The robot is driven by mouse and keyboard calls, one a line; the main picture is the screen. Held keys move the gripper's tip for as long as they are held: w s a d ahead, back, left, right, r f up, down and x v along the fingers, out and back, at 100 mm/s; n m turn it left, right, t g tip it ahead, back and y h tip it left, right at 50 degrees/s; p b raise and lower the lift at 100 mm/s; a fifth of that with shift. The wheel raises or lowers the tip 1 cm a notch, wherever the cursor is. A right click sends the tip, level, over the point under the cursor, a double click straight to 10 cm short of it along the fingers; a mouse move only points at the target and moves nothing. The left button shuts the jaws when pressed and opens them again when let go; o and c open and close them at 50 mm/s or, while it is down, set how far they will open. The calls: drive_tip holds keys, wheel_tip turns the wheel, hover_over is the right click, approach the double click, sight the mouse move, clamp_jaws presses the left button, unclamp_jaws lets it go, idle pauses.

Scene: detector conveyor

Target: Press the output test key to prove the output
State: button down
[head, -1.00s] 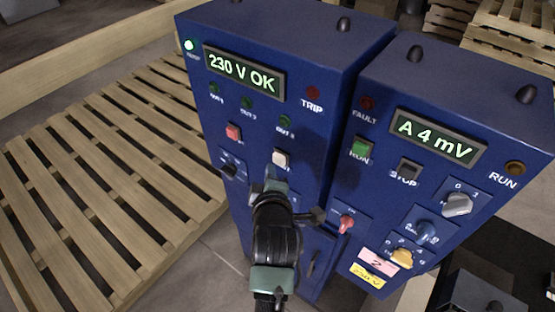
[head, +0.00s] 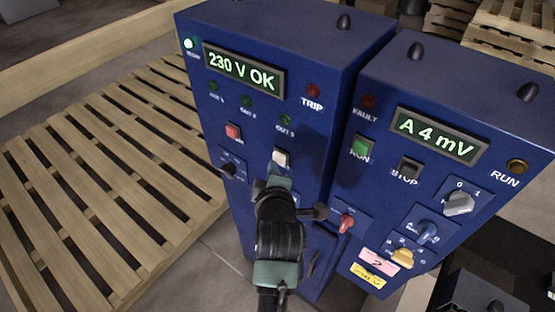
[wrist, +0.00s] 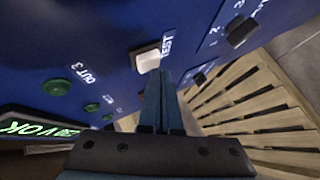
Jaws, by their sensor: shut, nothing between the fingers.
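The output test key is a white square key (head: 281,158) on the front of the left blue cabinet (head: 318,185). In the wrist view the white key (wrist: 147,60) has the word TEST beside it. My gripper (head: 273,170) is shut and empty, its fingertips just below the key. In the wrist view the closed fingertips (wrist: 157,74) lie right at the key's edge and overlap it a little. I cannot tell whether they touch it. The display (head: 243,70) reads 230 V OK. The OUT 1, OUT 2 and OUT 3 lamps (head: 247,101) look dark green, unlit.
A red key (head: 233,131) and a black knob (head: 228,170) sit left of the test key. The right cabinet (head: 385,185) carries a display (head: 437,135) reading A 4 mV, a green key, a dark STOP key and knobs. A wooden pallet (head: 105,180) lies at left.

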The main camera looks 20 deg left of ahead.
drive_tip(key=shift+w+d, duration=0.2)
drive_tip(key=shift+w, duration=0.3)
idle(0.8)
drive_tip(key=shift+s, duration=0.1)
drive_tip(key=shift+s+a, duration=0.3)
drive_tip(key=shift+s, duration=0.5)
drive_tip(key=s, duration=0.1)
drive_tip(key=s+a+p, duration=0.1)
drive_tip(key=s, duration=0.1)
drive_tip(key=s+p, duration=0.1)
drive_tip(key=shift+s+a, duration=0.35)
drive_tip(key=shift+a, duration=0.05)
idle(0.7)
